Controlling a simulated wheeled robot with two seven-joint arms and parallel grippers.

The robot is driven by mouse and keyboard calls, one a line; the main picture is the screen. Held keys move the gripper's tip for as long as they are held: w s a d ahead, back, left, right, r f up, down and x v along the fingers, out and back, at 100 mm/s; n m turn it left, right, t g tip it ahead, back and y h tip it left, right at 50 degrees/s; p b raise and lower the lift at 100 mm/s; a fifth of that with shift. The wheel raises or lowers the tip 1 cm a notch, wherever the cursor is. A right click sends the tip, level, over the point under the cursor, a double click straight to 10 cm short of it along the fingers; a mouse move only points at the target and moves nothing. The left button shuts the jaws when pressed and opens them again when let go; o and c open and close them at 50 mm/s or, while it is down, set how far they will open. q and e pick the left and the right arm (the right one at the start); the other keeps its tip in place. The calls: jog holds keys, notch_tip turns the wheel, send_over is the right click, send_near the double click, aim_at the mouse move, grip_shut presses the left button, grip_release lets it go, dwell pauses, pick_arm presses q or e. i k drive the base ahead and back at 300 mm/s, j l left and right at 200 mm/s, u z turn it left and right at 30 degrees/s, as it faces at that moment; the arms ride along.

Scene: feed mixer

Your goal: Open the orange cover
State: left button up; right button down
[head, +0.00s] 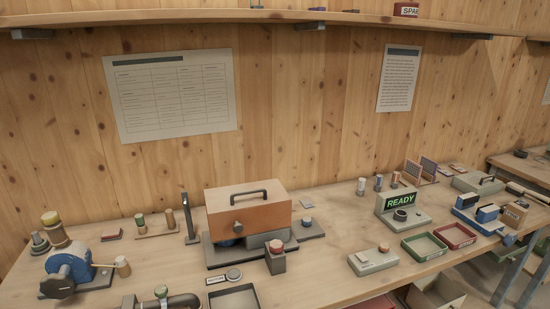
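The orange cover (262,212) is a box-shaped hood with a dark handle (248,195) on its top. It sits down over a machine on a dark base plate (219,258) near the middle of the bench. A small dark knob shows on its front face. Part of a blue piece and a grey block show below its front edge; the rest of what it covers is hidden. Neither of my grippers is in the head view.
A blue hand-cranked device (70,266) stands at the left. A dark upright post (188,218) is just left of the cover. A READY display (400,201) and green and red trays (424,246) are to the right.

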aim_at(233, 211)
jog(key=i+l+u, duration=0.2)
jog(key=l, duration=0.15)
jog(key=i+l+u, duration=0.2)
jog(key=l, duration=0.15)
jog(key=l+u, duration=0.2)
jog(key=l, duration=0.2)
